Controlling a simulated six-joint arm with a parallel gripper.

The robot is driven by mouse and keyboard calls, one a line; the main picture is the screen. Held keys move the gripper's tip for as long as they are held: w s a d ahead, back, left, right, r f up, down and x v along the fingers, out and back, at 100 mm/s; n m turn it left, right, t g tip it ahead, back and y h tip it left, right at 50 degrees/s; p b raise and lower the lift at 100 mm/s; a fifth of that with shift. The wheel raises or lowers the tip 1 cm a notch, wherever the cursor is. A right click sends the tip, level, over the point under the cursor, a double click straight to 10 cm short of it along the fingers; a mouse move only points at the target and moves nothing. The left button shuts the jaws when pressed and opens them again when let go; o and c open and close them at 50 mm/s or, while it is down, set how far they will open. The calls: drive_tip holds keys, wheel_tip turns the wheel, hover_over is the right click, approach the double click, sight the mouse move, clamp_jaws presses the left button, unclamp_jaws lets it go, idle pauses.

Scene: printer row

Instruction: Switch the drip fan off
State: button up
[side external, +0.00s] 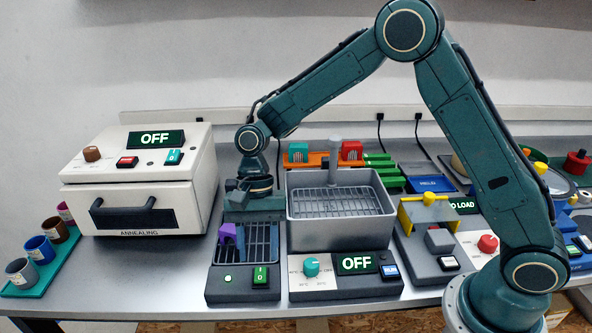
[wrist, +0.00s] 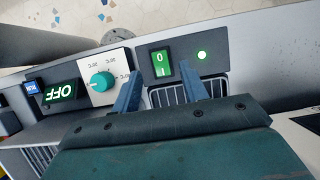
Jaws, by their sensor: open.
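The drip fan is a dark unit with a slotted grille (side external: 262,246) in front of my arm in the side view. In the side view my gripper (side external: 252,200) is above the back of the grille.
A purple piece (side external: 228,234) is at the grille's left side. Right of the fan stands a metal bath (side external: 340,232) with a teal knob (side external: 311,267) and an OFF display (side external: 357,263). A white annealing oven (side external: 130,190) stands left. Bare bench lies between oven and fan.

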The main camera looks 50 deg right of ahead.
sight(260, 277)
drive_tip(key=shift+x, duration=2.25)
